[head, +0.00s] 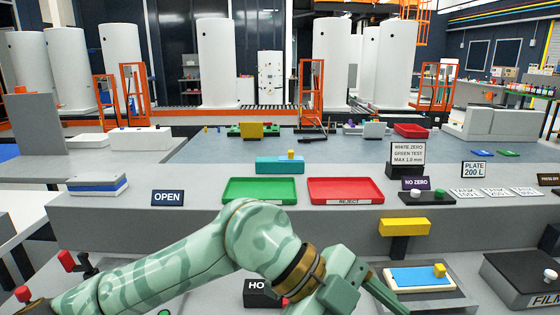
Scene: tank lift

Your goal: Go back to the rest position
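My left arm reaches in from the lower left, and its green gripper (362,291) is at the bottom, right of the middle. It is over the front of the grey bench, just left of a tray (446,302) holding a blue-and-white plate (415,277) with a yellow block (439,270). The fingertips run toward the bottom edge, so I cannot tell whether they are open or hold anything. My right gripper is not in view.
A green tray (260,183) and a red REJECT tray (345,183) stand on the ledge. A black box (262,292) is below my forearm. A dark FILM box (520,275) is at right.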

